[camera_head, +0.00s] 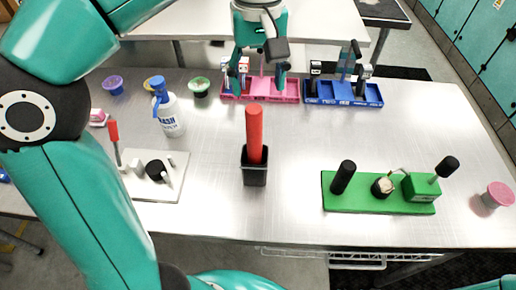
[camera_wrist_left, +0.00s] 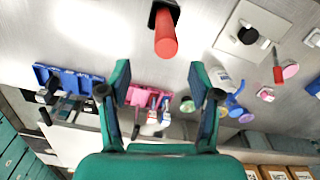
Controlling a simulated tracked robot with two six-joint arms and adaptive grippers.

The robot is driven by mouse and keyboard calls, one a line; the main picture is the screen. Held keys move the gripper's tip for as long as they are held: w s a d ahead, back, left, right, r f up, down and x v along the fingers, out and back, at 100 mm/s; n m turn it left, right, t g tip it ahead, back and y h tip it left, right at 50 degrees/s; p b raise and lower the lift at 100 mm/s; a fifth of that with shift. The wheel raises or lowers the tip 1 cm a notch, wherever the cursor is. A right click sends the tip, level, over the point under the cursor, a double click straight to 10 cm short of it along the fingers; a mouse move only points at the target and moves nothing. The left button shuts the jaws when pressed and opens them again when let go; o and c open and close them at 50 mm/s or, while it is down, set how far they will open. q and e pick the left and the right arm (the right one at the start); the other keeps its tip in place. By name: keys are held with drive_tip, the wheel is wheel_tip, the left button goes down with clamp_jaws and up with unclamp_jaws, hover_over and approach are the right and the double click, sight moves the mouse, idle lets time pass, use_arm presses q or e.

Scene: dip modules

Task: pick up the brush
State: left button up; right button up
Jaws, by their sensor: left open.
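A red handle (camera_head: 254,134) stands upright in a black square holder (camera_head: 255,170) at the middle of the table. It looks like the brush; its lower end is hidden inside the holder. In the left wrist view the red handle (camera_wrist_left: 166,36) shows at the top, end towards the camera, with the black holder (camera_wrist_left: 160,8) behind it. My left gripper (camera_head: 259,84) is open and empty, fingers pointing down, in front of the pink tray in the head view and apart from the red handle. Its spread fingers (camera_wrist_left: 157,82) also show in the left wrist view. My right gripper is not in view.
A pink tray (camera_head: 262,98) and a blue tray (camera_head: 344,102) stand at the back. A white bottle (camera_head: 172,118) and small cups are at the left back. A white board (camera_head: 150,187) is front left, a green board (camera_head: 375,205) front right. Bare table surrounds the holder.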

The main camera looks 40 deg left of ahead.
sight(256, 108)
use_arm(q)
drive_tip(key=f, duration=0.5)
drive_tip(key=shift+s+a+b, duration=0.15)
drive_tip(key=shift+s+b, duration=0.1)
drive_tip(key=shift+b, duration=0.1)
drive_tip(key=shift+w+f, duration=0.1)
drive_tip(key=shift+f, duration=3.15)
clamp_jaws()
drive_tip(key=shift+r, duration=0.1)
